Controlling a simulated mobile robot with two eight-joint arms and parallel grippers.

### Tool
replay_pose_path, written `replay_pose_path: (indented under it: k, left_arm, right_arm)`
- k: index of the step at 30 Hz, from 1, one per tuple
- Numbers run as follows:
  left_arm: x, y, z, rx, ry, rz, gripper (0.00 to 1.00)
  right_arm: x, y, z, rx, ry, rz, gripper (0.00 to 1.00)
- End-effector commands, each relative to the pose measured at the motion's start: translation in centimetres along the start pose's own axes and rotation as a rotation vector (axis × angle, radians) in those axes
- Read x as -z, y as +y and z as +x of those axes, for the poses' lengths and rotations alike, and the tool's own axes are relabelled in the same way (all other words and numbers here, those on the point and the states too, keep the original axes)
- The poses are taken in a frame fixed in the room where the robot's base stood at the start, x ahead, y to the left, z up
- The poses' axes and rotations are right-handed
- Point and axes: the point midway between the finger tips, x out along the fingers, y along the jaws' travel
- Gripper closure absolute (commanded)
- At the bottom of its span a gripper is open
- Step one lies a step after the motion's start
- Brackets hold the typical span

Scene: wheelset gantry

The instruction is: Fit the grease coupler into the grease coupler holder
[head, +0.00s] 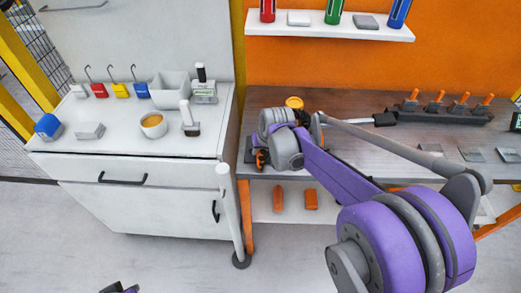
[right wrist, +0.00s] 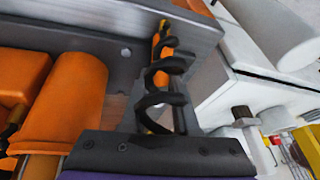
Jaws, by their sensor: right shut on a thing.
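My right gripper (head: 263,159) is at the left front corner of the wooden bench, beside its edge. In the right wrist view the gripper (right wrist: 160,92) is shut around a slim orange piece (right wrist: 161,42) with a black coil (right wrist: 158,88) around it. I take this to be the grease coupler with its coiled hose. It is close to a grey metal beam of the bench. The gripper hides its lower end, and I cannot make out the coupler holder. At the bottom edge of the head view a small dark and purple part of my left arm shows; its jaws cannot be made out.
The wooden bench (head: 350,140) carries a rack with orange-handled tools (head: 440,108) and flat plates. Orange pieces (head: 278,198) lie on the shelf below. A white cabinet (head: 150,190) stands close on the left, with a white post (head: 228,210) near the gripper.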

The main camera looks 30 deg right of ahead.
Motion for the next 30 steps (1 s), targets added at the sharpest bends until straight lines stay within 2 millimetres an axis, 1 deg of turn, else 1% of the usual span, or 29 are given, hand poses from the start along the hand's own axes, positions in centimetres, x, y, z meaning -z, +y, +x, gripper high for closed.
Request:
replay_pose_path:
  k: [8, 9, 11, 12, 14, 24, 26, 30]
  left_arm:
    - [-0.3, 0.0, 0.3, 0.0, -0.003, 0.0, 1.0]
    - [-0.4, 0.0, 0.3, 0.0, -0.003, 0.0, 1.0]
    - [-0.3, 0.0, 0.3, 0.0, -0.003, 0.0, 1.0]
    - [-0.3, 0.0, 0.3, 0.0, -0.002, 0.0, 1.0]
    - [-0.3, 0.0, 0.3, 0.0, -0.002, 0.0, 1.0]
    - [-0.1, 0.0, 0.1, 0.0, -0.001, 0.0, 1.0]
    - [-0.1, 0.0, 0.1, 0.0, -0.001, 0.0, 1.0]
    - [-0.1, 0.0, 0.1, 0.0, -0.001, 0.0, 1.0]
  right_arm:
    - [-0.2, 0.1, 0.4, 0.0, -0.001, 0.0, 1.0]
    - [-0.2, 0.1, 0.5, 0.0, -0.001, 0.0, 0.7]
    - [-0.2, 0.1, 0.4, 0.0, 0.0, 0.0, 0.59]
    - [-0.2, 0.1, 0.4, 0.0, 0.0, 0.0, 0.52]
    - [-0.2, 0.1, 0.4, 0.0, 0.0, 0.0, 0.42]
    - [-0.1, 0.0, 0.1, 0.0, 0.0, 0.0, 0.42]
    - [-0.1, 0.1, -0.4, 0.0, 0.0, 0.0, 0.42]
    - [-0.1, 0.1, -2.8, 0.0, 0.0, 0.001, 0.42]
